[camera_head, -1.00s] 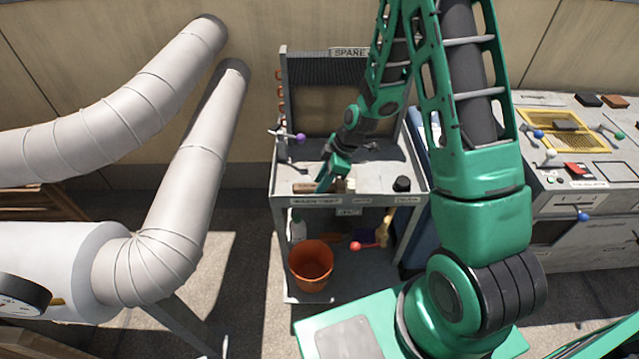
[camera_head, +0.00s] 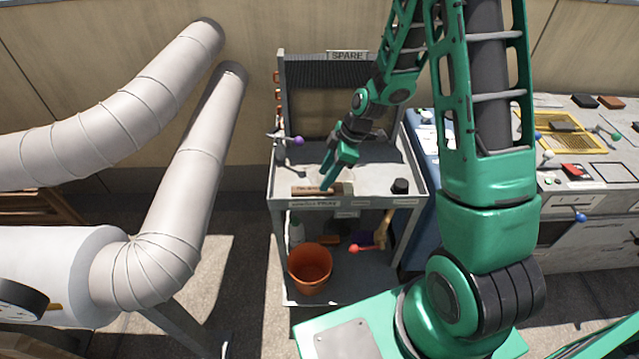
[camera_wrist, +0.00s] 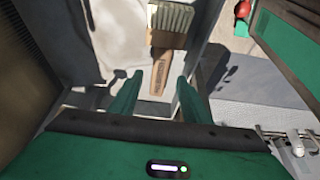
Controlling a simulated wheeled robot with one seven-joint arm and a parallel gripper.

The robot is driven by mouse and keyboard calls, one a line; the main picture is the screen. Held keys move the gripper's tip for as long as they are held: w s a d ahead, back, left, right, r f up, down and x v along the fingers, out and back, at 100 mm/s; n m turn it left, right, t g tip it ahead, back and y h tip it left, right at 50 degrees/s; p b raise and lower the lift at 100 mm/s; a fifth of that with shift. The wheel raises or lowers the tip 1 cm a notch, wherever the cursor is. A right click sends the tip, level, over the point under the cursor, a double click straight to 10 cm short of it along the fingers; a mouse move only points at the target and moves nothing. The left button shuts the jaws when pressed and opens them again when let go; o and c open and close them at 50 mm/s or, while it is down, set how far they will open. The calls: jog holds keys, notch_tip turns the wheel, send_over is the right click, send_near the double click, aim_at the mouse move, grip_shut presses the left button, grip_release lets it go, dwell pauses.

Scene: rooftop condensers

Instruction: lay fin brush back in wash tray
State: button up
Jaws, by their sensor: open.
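The fin brush (camera_head: 307,191) lies flat along the front edge of the cart's top shelf, wooden handle to the left and bristle head to the right. In the wrist view the brush (camera_wrist: 168,45) has pale grey-green bristles at the top and its handle end points toward me. My gripper (camera_head: 328,184) is just over the brush. In the wrist view my gripper (camera_wrist: 157,85) is open, with one finger on each side of the handle and visible gaps. A front-edge label is under the brush, too small to read surely.
The cart (camera_head: 380,178) carries a black knob-like item (camera_head: 400,186) at right and a finned panel marked SPARE at the back. An orange bucket (camera_head: 310,268) stands on its lower shelf. Large pipes (camera_head: 190,160) fill the left; a bench (camera_head: 590,180) stands right.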

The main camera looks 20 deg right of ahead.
aim_at(334, 188)
jog(key=s+d+r+m+h, duration=0.2)
jog(key=s+d+r+m, duration=0.4)
jog(key=r, duration=0.3)
jog(key=s+d+r+m+h, duration=0.1)
jog(key=s+d+r+m, duration=0.2)
jog(key=s+d+r, duration=0.4)
jog(key=s+d+r+m, duration=0.1)
jog(key=s+r+m, duration=0.1)
jog(key=s+m, duration=0.2)
jog(key=s+d+r+m+g, duration=0.1)
jog(key=s+m, duration=0.3)
jog(key=s, duration=0.4)
jog(key=s+d+r+m+h, duration=0.1)
jog(key=s+r+m, duration=0.2)
jog(key=s, duration=0.3)
jog(key=shift+r+m+g, duration=0.3)
jog(key=shift+r+m, duration=0.1)
jog(key=shift+w+f, duration=0.25)
jog(key=shift+w, duration=0.3)
jog(key=shift+d, duration=0.15)
